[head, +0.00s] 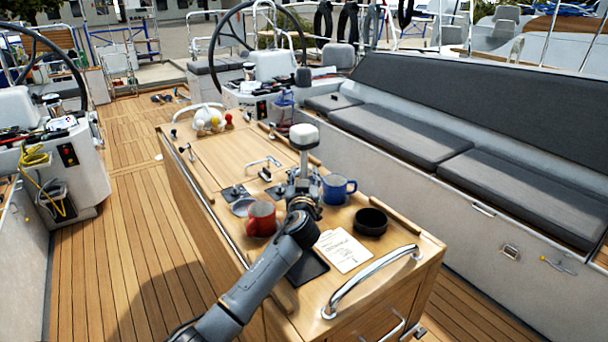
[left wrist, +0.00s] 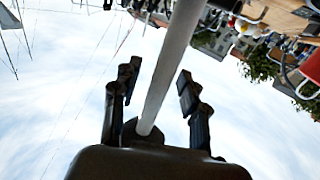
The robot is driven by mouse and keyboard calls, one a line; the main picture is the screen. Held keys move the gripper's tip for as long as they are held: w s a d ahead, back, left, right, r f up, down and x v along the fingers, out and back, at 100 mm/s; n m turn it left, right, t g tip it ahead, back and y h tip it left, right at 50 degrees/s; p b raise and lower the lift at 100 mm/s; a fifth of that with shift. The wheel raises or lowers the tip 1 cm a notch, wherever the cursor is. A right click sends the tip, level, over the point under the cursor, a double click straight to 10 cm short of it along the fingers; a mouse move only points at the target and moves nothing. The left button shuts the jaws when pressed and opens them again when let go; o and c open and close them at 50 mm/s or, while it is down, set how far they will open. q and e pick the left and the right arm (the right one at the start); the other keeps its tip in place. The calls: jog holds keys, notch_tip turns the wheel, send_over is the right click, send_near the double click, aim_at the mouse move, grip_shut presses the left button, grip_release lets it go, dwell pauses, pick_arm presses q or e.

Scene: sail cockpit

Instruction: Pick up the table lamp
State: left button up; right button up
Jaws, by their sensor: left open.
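The table lamp (head: 304,136) has a pale, rounded square head on a thin grey stem and stands upright over the wooden cockpit table (head: 222,152). My left gripper (head: 303,182) is at the lamp's stem, its arm reaching in from the front of the table. In the left wrist view, the lamp stem (left wrist: 173,75) runs between the two dark, spread fingers of my left gripper (left wrist: 157,82), with a gap on each side. The lamp's base is hidden behind the gripper in the head view. My right gripper is not in view.
A red mug (head: 261,219) stands close to the left of my gripper and a blue mug (head: 336,189) close to its right. A black bowl (head: 370,221), a paper sheet (head: 343,250) and a dark flat slab (head: 309,267) lie nearer. A metal rail (head: 368,279) edges the table's front.

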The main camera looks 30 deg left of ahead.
pick_arm(q)
grip_shut()
jog(key=shift+r, duration=0.2)
